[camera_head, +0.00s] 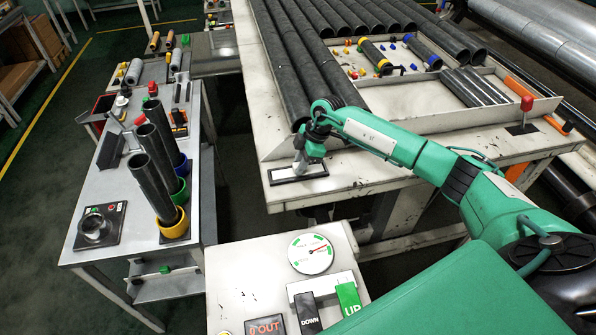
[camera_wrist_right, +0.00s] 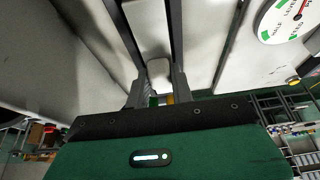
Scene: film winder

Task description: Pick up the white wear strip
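The white wear strip (camera_head: 312,172) lies in a dark frame on the near left corner of the white bench. In the right wrist view its pale surface (camera_wrist_right: 150,22) runs between two dark edges. A small pale tab (camera_wrist_right: 158,72) shows between my right gripper's fingers. My right gripper (camera_head: 301,163) points down at the strip from above and hides part of it. In the wrist view the fingers (camera_wrist_right: 160,85) stand apart, one on each side of the tab. Whether they press on it is unclear. My left gripper is not in view.
Long dark rollers (camera_head: 284,65) lie on the bench just behind the strip. A tray (camera_head: 420,118) of parts and a red-knobbed lever (camera_head: 526,104) are to the right. A control panel with a dial (camera_head: 310,254) stands in front. A side table (camera_head: 128,240) holds upright tubes at left.

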